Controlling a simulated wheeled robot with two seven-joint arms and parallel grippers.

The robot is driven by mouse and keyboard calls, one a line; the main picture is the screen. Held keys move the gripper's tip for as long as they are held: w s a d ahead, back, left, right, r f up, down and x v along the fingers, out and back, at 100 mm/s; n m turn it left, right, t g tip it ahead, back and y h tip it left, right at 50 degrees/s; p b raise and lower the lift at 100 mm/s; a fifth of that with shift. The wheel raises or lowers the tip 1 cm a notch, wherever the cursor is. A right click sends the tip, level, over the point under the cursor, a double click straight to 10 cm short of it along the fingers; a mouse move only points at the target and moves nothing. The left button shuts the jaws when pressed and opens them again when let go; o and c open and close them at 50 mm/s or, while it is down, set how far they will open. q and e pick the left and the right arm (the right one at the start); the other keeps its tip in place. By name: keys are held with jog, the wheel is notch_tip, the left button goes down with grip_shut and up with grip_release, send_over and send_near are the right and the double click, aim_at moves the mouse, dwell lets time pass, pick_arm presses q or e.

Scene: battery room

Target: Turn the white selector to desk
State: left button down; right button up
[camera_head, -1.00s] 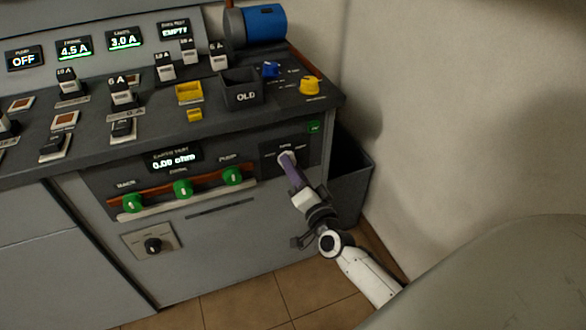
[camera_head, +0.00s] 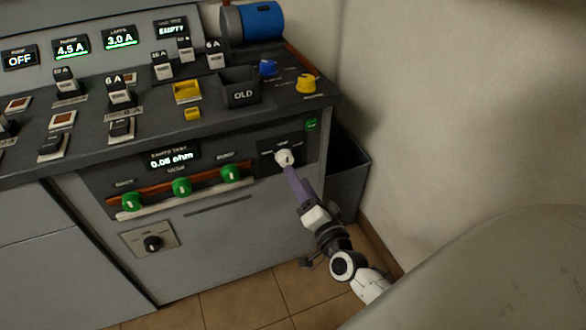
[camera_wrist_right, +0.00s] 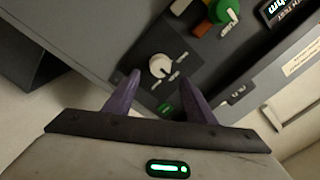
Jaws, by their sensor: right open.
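The white selector (camera_head: 284,157) is a small round knob on a dark plate at the right of the console's front face. In the right wrist view the white selector (camera_wrist_right: 159,66) shows just beyond and between my fingertips. The labels around it are too small to read, so I cannot tell its setting. My right gripper (camera_head: 291,171) is open and empty, its purple fingers just below and in front of the knob. In the right wrist view the fingers of my right gripper (camera_wrist_right: 161,80) are spread apart. My left gripper is not in view.
Green knobs (camera_head: 182,187) line an orange strip left of the selector, under an ohm display (camera_head: 173,158). A black knob (camera_head: 153,243) sits lower left. A dark bin (camera_head: 348,178) stands between console and wall. An OLD box (camera_head: 241,93) and yellow knob (camera_head: 307,83) are on top.

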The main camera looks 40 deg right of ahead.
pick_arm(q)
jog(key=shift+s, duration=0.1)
pick_arm(e)
jog(key=v, duration=0.4)
jog(key=shift+s+a, duration=0.1)
jog(key=shift+s, duration=0.05)
jog(key=s+a+f+n+g+y+p, duration=0.2)
jog(key=s+a+n+y, duration=0.1)
jog(key=a+n, duration=0.25)
jog(key=s+a+f+n+g+y+p, duration=0.2)
jog(key=s+a+n+y, duration=0.15)
jog(key=a, duration=0.35)
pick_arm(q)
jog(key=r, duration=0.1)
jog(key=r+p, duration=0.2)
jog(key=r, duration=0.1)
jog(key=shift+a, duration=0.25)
pick_arm(e)
jog(key=s+a+f+n+g, duration=0.2)
jog(key=s+n, duration=0.1)
jog(key=s, duration=0.2)
jog(key=s+a+f+n+g, duration=0.2)
jog(key=s+a+n+g, duration=0.1)
jog(key=s+n, duration=0.1)
jog(key=shift+s+f, duration=0.15)
jog(key=shift+s, duration=0.6)
